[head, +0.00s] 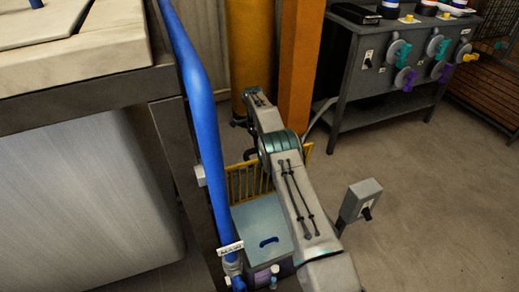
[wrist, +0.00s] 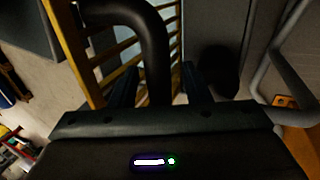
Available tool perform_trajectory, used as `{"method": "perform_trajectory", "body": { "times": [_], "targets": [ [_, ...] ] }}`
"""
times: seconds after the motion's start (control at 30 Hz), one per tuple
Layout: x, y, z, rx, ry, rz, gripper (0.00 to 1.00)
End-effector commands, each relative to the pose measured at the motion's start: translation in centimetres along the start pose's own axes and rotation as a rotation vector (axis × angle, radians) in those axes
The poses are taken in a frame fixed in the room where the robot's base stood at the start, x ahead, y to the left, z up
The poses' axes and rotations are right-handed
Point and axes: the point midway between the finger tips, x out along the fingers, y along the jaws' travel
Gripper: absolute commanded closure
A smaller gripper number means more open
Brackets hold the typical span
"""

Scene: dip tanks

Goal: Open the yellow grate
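The yellow grate (head: 243,183) is a barred panel standing behind the grey-blue box, partly hidden by my arm in the head view. In the wrist view its yellow frame and bars (wrist: 105,52) fill the upper left and middle. A thick dark curved tube (wrist: 153,45) bends down in front of the bars; I cannot tell whether it is fixed to the grate. My gripper (wrist: 158,85) has its fingers apart, with the tube's lower end between them and a gap visible on the right side. In the head view my arm mostly hides the gripper.
A blue pipe (head: 207,130) runs down left of the grate, beside a large tank (head: 80,190). A grey-blue box (head: 262,240) stands in front. An orange post (head: 299,70) rises behind, and a switch box (head: 361,200) stands right.

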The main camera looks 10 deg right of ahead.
Motion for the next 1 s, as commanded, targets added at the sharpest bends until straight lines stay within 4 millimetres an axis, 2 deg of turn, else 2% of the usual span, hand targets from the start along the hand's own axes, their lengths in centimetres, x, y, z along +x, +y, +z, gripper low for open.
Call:
{"method": "perform_trajectory", "body": {
  "times": [0.17, 0.27, 0.4, 0.67, 1.0],
  "targets": [
    [-0.6, 0.2, -0.1, 0.001, 0.002, -0.002, 0.57],
    [-1.9, 0.6, 0.1, -0.001, 0.002, -0.003, 0.57],
    [-4.6, 1.6, 0.2, -0.003, 0.0, -0.001, 0.57],
    [-4.9, 3.6, -1.6, -0.003, 0.001, 0.0, 0.57],
    [-6.8, 7.9, -5.6, -0.001, 0.001, 0.0, 0.57]
  ]
}}
